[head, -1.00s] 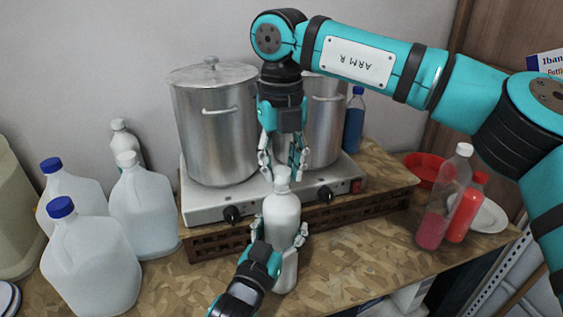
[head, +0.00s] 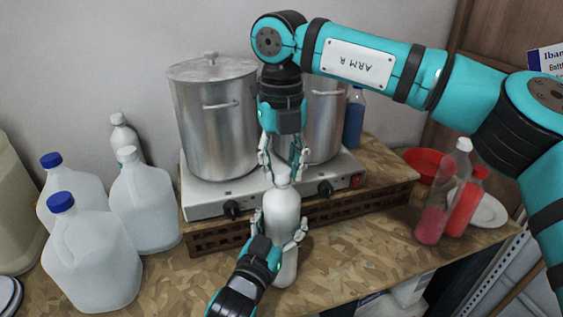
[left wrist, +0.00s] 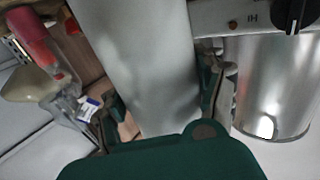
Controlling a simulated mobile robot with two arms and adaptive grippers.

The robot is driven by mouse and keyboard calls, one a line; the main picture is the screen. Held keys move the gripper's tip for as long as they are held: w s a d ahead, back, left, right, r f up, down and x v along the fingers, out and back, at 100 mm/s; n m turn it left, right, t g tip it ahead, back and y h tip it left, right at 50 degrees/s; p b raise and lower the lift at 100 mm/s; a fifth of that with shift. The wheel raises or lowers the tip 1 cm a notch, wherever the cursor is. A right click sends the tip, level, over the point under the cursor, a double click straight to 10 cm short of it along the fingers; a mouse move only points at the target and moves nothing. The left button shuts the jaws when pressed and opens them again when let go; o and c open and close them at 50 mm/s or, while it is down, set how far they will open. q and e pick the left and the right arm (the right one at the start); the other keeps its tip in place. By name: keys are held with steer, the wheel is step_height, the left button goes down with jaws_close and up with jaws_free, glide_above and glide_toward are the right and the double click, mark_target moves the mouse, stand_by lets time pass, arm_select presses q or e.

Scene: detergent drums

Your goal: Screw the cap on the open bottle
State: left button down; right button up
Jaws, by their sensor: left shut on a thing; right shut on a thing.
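The white bottle (head: 282,212) stands upright in front of the stove on the wooden worktop. My left gripper (head: 281,231) is shut around its body from the front. The bottle also fills the middle of the left wrist view (left wrist: 148,60) between my left fingers. My right gripper (head: 282,170) points down over the bottle's top and is shut on the white cap at the neck. The fingers partly hide the cap, and I cannot tell how it sits on the thread.
A steel pot (head: 213,120) stands on the stove (head: 205,205) close behind. Several white jugs (head: 92,258) are at the left. A pink-filled bottle (head: 436,215), a red-filled bottle (head: 464,212) and a red bowl (head: 420,160) are at the right. Front worktop is partly clear.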

steer(key=m, duration=0.5)
steer(key=shift+m, duration=0.4)
steer(key=m, duration=1.9)
steer(key=shift+w+m, duration=0.1)
steer(key=shift+m, duration=0.3)
steer(key=o, duration=0.7)
steer(key=shift+c, duration=0.2)
